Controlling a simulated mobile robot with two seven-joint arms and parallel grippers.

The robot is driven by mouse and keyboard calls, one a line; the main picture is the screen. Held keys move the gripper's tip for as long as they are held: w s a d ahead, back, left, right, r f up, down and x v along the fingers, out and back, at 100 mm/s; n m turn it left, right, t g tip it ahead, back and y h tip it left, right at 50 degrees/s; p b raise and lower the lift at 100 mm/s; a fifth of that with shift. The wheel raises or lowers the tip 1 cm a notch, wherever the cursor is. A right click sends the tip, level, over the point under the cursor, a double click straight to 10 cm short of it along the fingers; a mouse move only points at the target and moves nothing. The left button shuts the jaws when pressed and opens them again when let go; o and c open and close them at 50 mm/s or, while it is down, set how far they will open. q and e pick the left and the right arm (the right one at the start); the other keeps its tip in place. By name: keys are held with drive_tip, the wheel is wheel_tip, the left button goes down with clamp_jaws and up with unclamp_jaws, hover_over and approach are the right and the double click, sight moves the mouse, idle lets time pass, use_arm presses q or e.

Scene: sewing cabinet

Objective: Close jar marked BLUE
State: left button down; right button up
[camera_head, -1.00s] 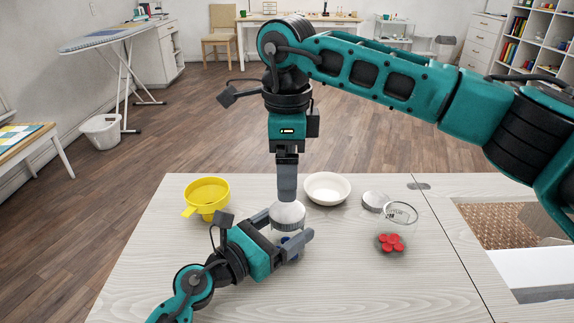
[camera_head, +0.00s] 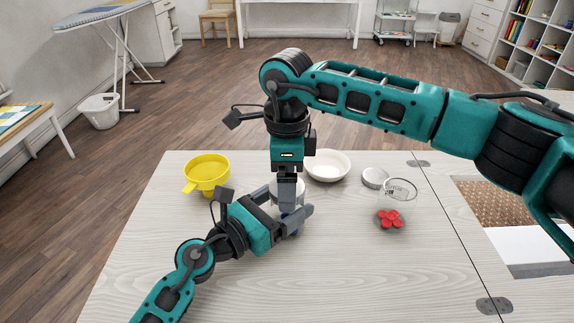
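A clear jar (camera_head: 289,212) with blue contents (camera_head: 292,233) stands on the table, mostly hidden by my grippers; no marking on it is legible. My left gripper (camera_head: 281,208) has its fingers on either side of the jar and appears shut on it. My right gripper (camera_head: 288,203) points straight down at the jar's top from above. Its fingers are seen edge-on and overlap, so their gap does not show. The pale lid area at the jar's top is largely covered by these fingers.
A yellow funnel-like bowl (camera_head: 207,170) stands at the left and a white bowl (camera_head: 327,166) behind the jar. At the right are an open glass jar (camera_head: 398,196) with red pieces (camera_head: 390,218) and a loose grey lid (camera_head: 374,178). The front of the table (camera_head: 350,285) is clear.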

drive_tip(key=shift+f, duration=0.1)
drive_tip(key=c, duration=1.1)
drive_tip(key=m, duration=0.5)
drive_tip(key=o, duration=1.2)
drive_tip(key=shift+o, duration=0.2)
wheel_tip(320, 180, up, 12)
use_arm(q)
unclamp_jaws()
